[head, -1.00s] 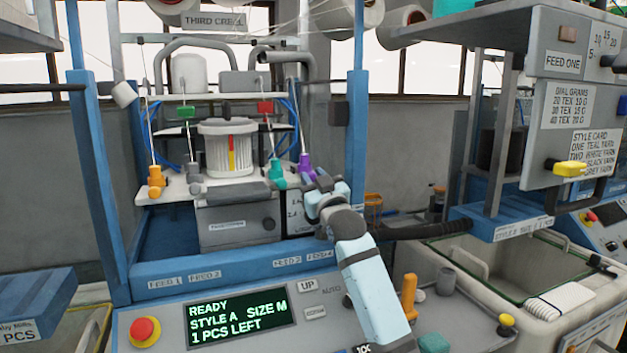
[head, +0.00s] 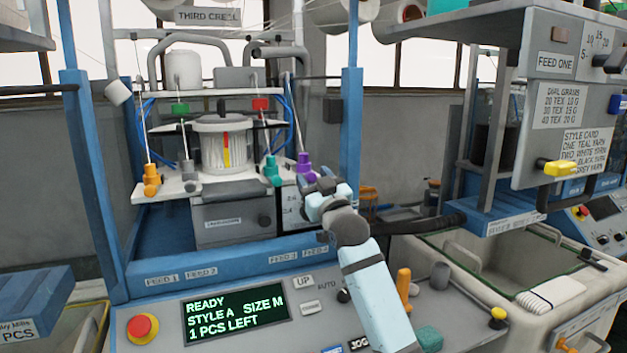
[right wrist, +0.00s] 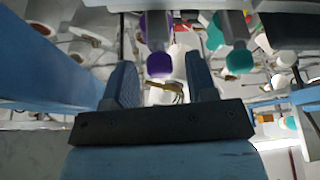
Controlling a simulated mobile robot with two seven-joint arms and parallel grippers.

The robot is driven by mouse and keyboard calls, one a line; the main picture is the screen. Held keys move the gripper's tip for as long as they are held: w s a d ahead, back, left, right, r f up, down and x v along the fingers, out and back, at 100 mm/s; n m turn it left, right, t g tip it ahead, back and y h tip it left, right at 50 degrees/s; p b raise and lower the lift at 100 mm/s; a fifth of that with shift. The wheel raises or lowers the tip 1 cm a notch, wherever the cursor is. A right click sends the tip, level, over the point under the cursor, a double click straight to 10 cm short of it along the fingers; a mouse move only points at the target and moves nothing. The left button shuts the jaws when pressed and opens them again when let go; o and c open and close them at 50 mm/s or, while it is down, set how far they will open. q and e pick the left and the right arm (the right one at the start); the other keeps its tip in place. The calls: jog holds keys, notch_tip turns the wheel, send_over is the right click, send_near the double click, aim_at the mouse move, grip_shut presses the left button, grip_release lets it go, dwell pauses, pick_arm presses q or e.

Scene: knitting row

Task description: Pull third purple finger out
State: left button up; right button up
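The purple finger (head: 304,165) stands at the right end of the machine's white shelf, beside the teal finger (head: 271,171). In the right wrist view the purple finger (right wrist: 158,62) hangs just beyond the fingertips, with the teal finger (right wrist: 238,60) to its right. My right gripper (head: 322,184) is just below and right of the purple finger. In the right wrist view its two fingers (right wrist: 160,88) are apart with nothing between them, so it is open. I cannot tell whether it touches the purple finger. My left gripper is not in view.
Orange (head: 151,180) and grey (head: 188,172) fingers stand at the shelf's left. Below is a control panel with a display (head: 237,313) and a red button (head: 142,327). A blue post (head: 352,130) rises right of the shelf. A yellow knob (head: 560,167) projects from the right cabinet.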

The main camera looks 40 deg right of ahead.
jog(key=shift+s+f, duration=0.15)
jog(key=b+v, duration=0.1)
jog(key=v, duration=1.2)
jog(key=shift+s, duration=0.2)
